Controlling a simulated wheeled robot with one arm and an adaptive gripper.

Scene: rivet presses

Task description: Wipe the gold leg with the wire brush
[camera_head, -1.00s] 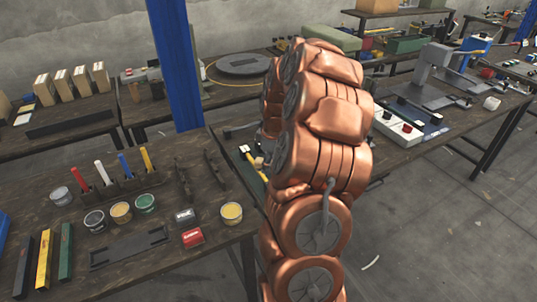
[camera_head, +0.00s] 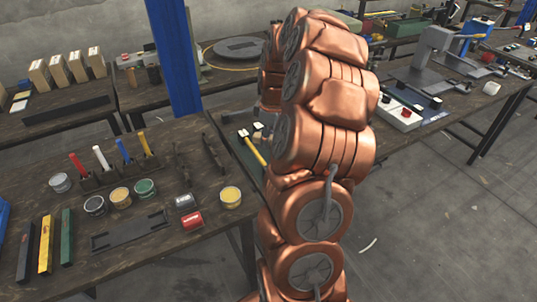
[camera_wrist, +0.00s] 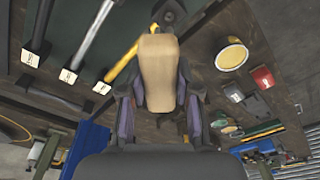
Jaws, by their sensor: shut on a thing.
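My gripper (camera_wrist: 160,100) shows in the wrist view, its two fingers shut on a tan, rounded block, which looks like the wooden body of the wire brush (camera_wrist: 158,70). Its bristles are not visible. The gold leg (camera_wrist: 122,63) is a yellow-gold bar with a white tag, just left of the brush on a dark green surface. One end of the leg runs behind the brush in the picture; I cannot tell whether they touch. In the head view the gold leg (camera_head: 257,152) shows partly beside my copper arm, which hides my gripper and the brush.
A white-grey leg (camera_wrist: 90,35) and a black leg (camera_wrist: 38,28) lie beside the gold one, each with a white tag. A yellow-filled tin (camera_head: 231,196) and a red box (camera_head: 190,221) stand on the near table. A blue post (camera_head: 181,60) rises behind it.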

